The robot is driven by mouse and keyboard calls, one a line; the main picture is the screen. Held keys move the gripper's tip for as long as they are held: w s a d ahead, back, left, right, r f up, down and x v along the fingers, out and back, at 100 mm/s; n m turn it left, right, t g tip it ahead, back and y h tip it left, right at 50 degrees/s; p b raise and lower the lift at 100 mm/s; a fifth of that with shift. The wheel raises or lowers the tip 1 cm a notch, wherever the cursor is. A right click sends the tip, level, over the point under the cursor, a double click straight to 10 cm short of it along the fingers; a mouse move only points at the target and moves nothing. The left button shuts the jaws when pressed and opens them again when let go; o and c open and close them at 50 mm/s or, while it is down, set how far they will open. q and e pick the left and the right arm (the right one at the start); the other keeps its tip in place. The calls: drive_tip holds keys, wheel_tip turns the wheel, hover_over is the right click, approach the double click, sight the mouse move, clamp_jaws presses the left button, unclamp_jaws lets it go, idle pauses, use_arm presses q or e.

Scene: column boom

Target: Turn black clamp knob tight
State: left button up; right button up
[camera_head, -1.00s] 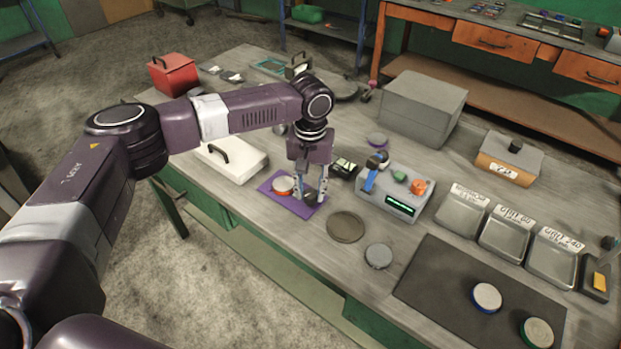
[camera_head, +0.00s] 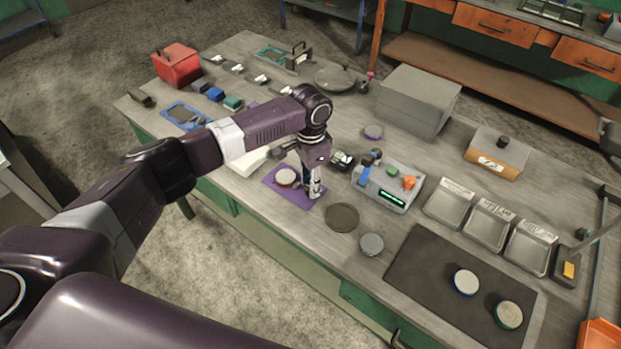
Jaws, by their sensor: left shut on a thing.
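My left gripper (camera_head: 315,191) points down at the right part of the purple mat (camera_head: 276,179). It is shut on a small dark thing, which looks like the black clamp knob; the fingers hide most of it in this view. Its fingers are seen nearly edge-on. My right gripper is not in view.
Metal trays (camera_head: 450,205), a grey box (camera_head: 417,100) and a dark mat (camera_head: 425,275) are farther right.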

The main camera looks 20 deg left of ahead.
use_arm(q)
drive_tip(key=m+p, duration=0.1)
drive_tip(key=m, duration=0.3)
drive_tip(key=shift+m, duration=2.9)
drive_tip(key=o, duration=1.2)
drive_tip(key=shift+c, duration=0.2)
drive_tip(key=shift+r, duration=0.1)
wheel_tip(320, 180, up, 12)
